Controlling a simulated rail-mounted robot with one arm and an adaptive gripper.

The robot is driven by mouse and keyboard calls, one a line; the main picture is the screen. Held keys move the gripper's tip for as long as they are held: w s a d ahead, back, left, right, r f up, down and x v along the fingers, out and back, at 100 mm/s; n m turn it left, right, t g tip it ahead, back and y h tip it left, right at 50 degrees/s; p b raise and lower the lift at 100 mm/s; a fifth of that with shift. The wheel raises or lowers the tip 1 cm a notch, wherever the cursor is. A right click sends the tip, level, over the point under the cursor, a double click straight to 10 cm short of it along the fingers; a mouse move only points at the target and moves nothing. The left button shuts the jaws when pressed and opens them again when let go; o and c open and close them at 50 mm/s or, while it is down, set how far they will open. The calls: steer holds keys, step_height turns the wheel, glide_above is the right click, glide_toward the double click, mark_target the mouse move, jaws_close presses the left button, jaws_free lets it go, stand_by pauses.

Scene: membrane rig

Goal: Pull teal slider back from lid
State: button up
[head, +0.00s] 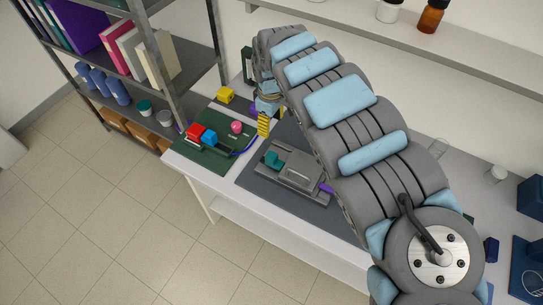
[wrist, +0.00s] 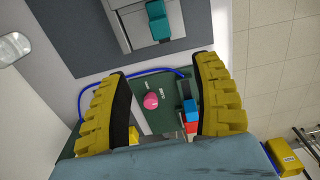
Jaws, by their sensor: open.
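The teal slider (head: 273,160) sits on the grey membrane rig at the left side of its lid (head: 301,169). In the wrist view the teal slider (wrist: 158,20) shows at the top, beyond my fingertips and apart from them. My gripper (wrist: 165,85) is open, with its two yellow ribbed fingers spread wide and nothing between them touching. In the head view my gripper (head: 264,124) hangs above the far edge of the green board, behind the rig. Part of the rig's right side is hidden by my arm.
A yellow block (head: 226,94) stands behind. A shelf unit (head: 160,65) rises at the left.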

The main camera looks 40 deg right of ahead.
mark_target(271, 155)
step_height(271, 155, down, 16)
steer(key=shift+s+a+f+p, duration=0.1)
steer(key=shift+f+p, duration=0.1)
steer(key=shift+p, duration=0.15)
steer(key=shift+f, duration=0.45)
stand_by(0.6)
